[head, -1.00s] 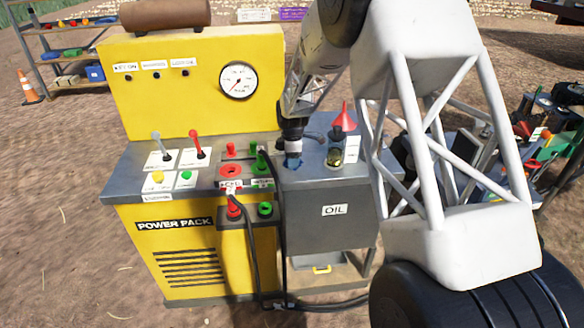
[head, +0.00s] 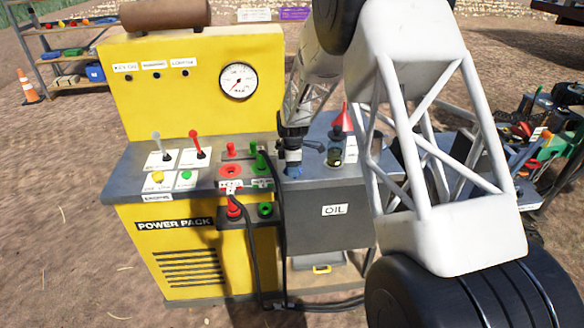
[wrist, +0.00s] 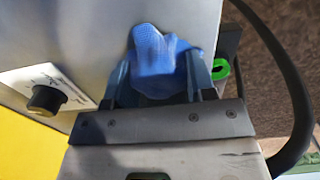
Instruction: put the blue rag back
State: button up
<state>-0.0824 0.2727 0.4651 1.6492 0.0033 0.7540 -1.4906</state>
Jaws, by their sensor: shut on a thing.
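The blue rag (wrist: 153,60) is bunched between the two fingers of my gripper (wrist: 160,85) in the wrist view. The gripper is shut on it. In the head view my gripper (head: 292,160) points down over the grey top of the oil cabinet (head: 325,172), and a small bit of the blue rag (head: 293,171) shows under it. I cannot tell whether the rag touches the cabinet top.
A jar with a red funnel (head: 341,125) stands just right of my gripper. The yellow power pack (head: 185,250) with levers, buttons and a gauge (head: 238,82) is to the left. Black hoses (head: 262,270) hang in front. A shelf (head: 65,55) and cone (head: 28,90) stand far left.

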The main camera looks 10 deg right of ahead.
jog(key=shift+f, duration=0.1)
jog(key=o, duration=0.9)
jog(key=shift+o, duration=0.2)
notch_tip(320, 180, up, 12)
dwell(0.9)
